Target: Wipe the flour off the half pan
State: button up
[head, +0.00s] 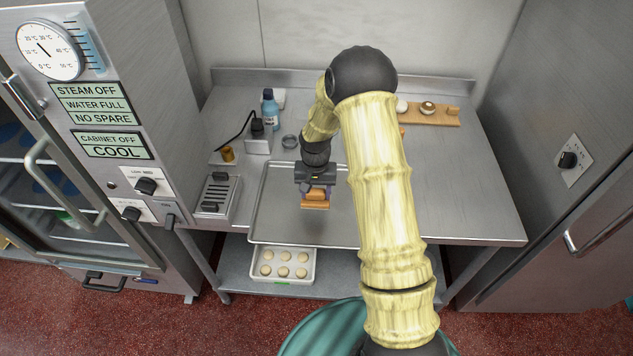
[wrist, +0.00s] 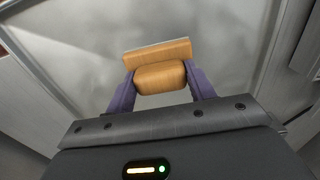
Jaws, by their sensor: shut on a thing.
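The half pan (head: 275,225) is a large grey metal tray on the steel table, its front edge near the table's front. My gripper (head: 315,192) is over the pan and shut on an orange-brown block-like tool (head: 315,203). In the wrist view the tool (wrist: 160,76) sits between the two purple fingers of my gripper (wrist: 161,80), with a flat wider part beyond them. The pan (wrist: 90,60) fills much of the wrist view and looks cloudy grey with paler patches. I cannot tell whether the tool touches the pan. My arm hides the pan's right part.
A blue bottle (head: 270,110), a metal ring (head: 290,141) and a small brass-coloured cup (head: 227,154) stand behind and left of the pan. A wooden board (head: 440,116) lies at the back right. A white tray of dough balls (head: 283,280) is on the lower shelf. The table's right side is clear.

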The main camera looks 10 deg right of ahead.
notch_tip(320, 180, up, 3)
jog(key=shift+d+f+p, duration=0.1)
jog(key=shift+f+p, duration=0.1)
jog(key=shift+p, duration=0.45)
jog(key=shift+r, duration=0.1)
jog(key=shift+s, duration=0.15)
